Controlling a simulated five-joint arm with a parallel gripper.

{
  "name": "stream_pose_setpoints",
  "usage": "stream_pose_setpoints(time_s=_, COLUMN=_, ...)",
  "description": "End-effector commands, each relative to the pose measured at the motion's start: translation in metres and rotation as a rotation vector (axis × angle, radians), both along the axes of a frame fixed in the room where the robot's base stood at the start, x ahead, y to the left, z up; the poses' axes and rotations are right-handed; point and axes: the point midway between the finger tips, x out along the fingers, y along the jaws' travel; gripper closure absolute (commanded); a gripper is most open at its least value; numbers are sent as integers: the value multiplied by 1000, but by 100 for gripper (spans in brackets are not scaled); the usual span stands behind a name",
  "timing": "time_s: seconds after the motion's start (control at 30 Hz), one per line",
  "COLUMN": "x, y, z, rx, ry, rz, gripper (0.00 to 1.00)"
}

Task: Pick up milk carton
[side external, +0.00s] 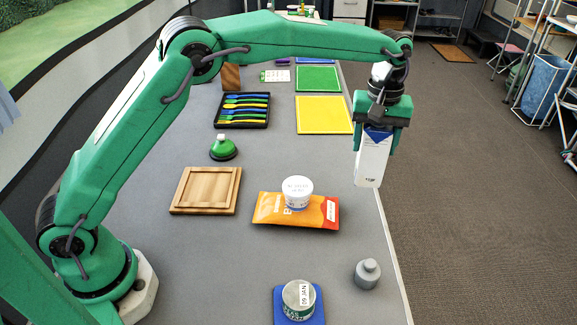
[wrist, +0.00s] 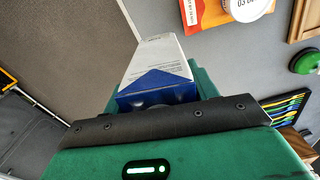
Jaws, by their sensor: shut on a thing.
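The milk carton (side external: 373,160) is white with a blue band near its top. My gripper (side external: 379,118) is shut on its upper part and points down. The carton hangs nearly upright, slightly tilted, near the right edge of the counter in the side view. Whether its base touches the counter or hangs clear is hard to tell, but it appears raised. In the wrist view the carton (wrist: 158,65) reaches out from the jaws of my gripper (wrist: 160,108), its blue end closest to them. The jaws hide part of the carton's top.
An orange packet (side external: 270,212) with a white tub (side external: 297,190) on it lies left of the carton. A grey weight (side external: 367,273) and a can (side external: 298,298) on a blue mat stand nearer. A yellow mat (side external: 324,115) lies behind. The counter (side external: 255,258) has bare room between.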

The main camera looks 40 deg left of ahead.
Motion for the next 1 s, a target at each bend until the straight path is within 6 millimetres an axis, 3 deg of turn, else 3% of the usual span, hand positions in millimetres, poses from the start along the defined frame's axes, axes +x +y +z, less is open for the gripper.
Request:
stream_pose_setpoints(time_s=0.3, x=-15, y=-16, z=14, rx=0, ry=0, rz=0, gripper=68)
stream_pose_setpoints(time_s=1.0, x=-16, y=-12, z=15, rx=0, ry=-1, rz=6, gripper=68)
